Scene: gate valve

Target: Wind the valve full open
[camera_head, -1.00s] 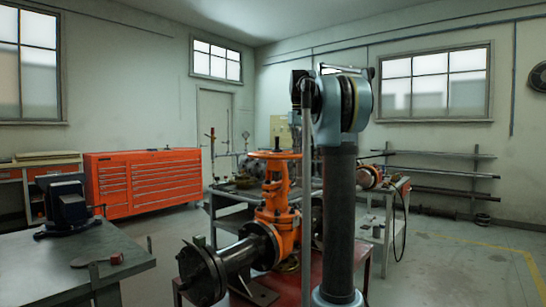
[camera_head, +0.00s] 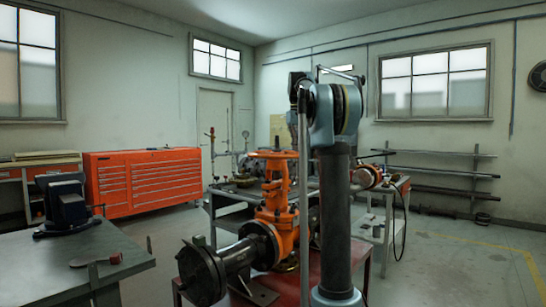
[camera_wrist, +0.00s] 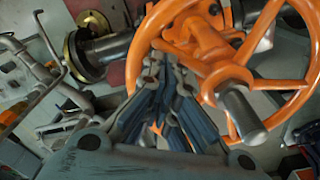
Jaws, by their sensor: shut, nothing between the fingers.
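The orange gate valve (camera_head: 277,204) stands upright on a dark flanged pipe, with its orange handwheel (camera_head: 272,154) lying flat on top. My gripper (camera_wrist: 166,62) is shut and empty. Its fingertips overlap the left part of the wheel in the picture; I cannot tell whether they touch it. In the head view my gripper cannot be made out. My arm stands just right of the valve and hides what is behind it.
The valve's pipe flange (camera_head: 203,275) juts toward the front left. A grey bench (camera_head: 80,262) with a dark vise (camera_head: 66,203) is at left. An orange tool cabinet (camera_head: 150,180) stands behind. Open floor lies at right, past a cart with pipe parts.

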